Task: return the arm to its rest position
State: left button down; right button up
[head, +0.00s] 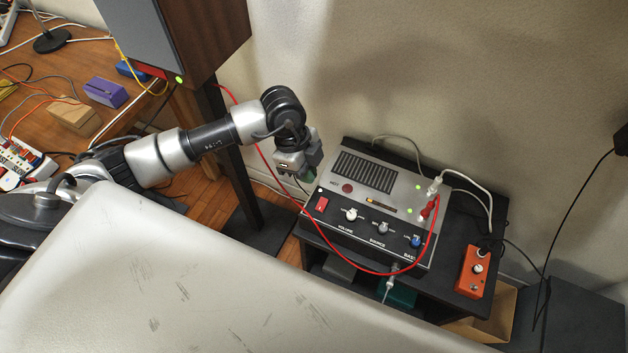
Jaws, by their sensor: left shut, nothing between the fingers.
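My left arm comes in from the left in the head view, stretched out to the right, with its wrist bent downward. My left gripper (308,178) is shut and empty. It hangs at the left edge of a grey and black amplifier box (367,172), close to its red switch (322,204). I cannot tell whether the fingertips touch the box. My right gripper is not in view.
A red cable (264,160) loops past the gripper to the box. An orange pedal (472,270) sits on the black stand (462,222). A speaker (205,35) stands behind my arm. A wooden desk (40,75) holds small boxes and cables.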

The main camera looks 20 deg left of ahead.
pick_arm(q)
jog(key=shift+s+a+r, duration=0.1)
jog(key=shift+a+r, duration=0.1)
jog(key=shift+r, duration=0.25)
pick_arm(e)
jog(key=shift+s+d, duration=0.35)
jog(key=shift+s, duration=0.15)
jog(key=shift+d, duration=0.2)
